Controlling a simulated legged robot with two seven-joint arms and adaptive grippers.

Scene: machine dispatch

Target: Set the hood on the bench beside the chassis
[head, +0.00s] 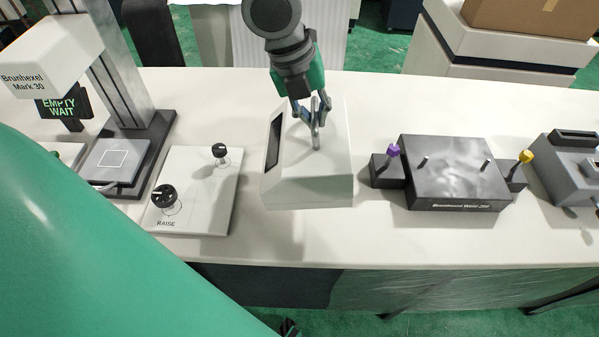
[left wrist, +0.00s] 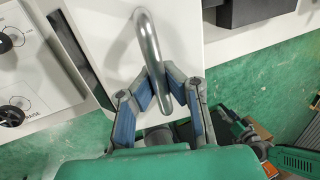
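The hood (head: 325,180) is a white box with a sloped side, a dark panel on its left face and a metal loop handle on top. It is right beside the dark chassis block (head: 455,175), which has two upright pins and stands to its right. My left gripper (head: 313,112) reaches down from above to the handle. In the left wrist view its blue-padded fingers (left wrist: 158,92) close on both sides of the handle (left wrist: 150,48). I cannot tell whether the hood touches the bench. My right gripper is not seen.
A control plate (head: 195,190) with black knobs lies to the left of the hood, near a press-like machine (head: 125,150). Purple (head: 392,151) and yellow (head: 525,157) knobs flank the chassis. A grey device (head: 570,190) stands at the right. The bench front (head: 400,245) is clear.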

